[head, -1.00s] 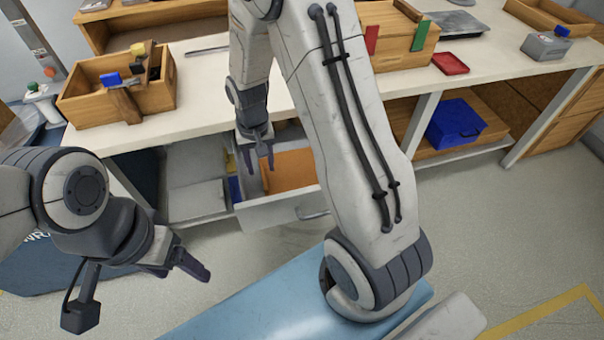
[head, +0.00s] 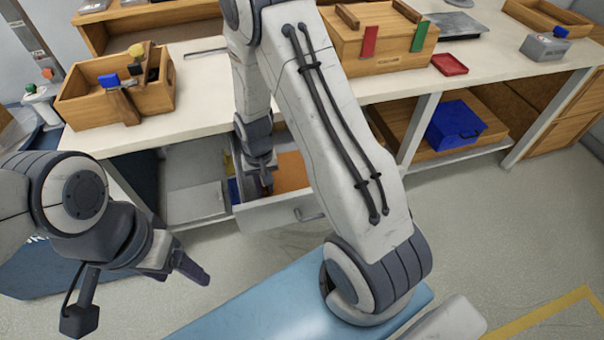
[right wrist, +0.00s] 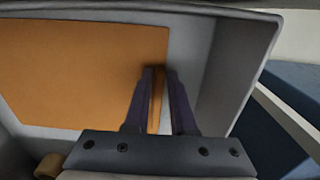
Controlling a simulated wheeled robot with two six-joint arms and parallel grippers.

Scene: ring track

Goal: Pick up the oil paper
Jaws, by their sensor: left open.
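The oil paper (right wrist: 80,70) is a flat orange sheet in the open grey drawer. Part of it shows in the head view (head: 292,172), behind my right arm. My right gripper (head: 266,188) is lowered into the drawer. In the right wrist view its two dark fingers (right wrist: 160,72) stand close together at the sheet's right edge, with an orange strip between them. I cannot tell whether they press on it. My left gripper (head: 200,275) is open and empty, out over the floor in front of the bench.
The drawer's front wall (head: 280,212) and side walls stand close around my right gripper. A wooden caddy (head: 150,100) and a wooden box (head: 375,45) stand on the bench. A blue bin (head: 455,125) sits on the lower shelf.

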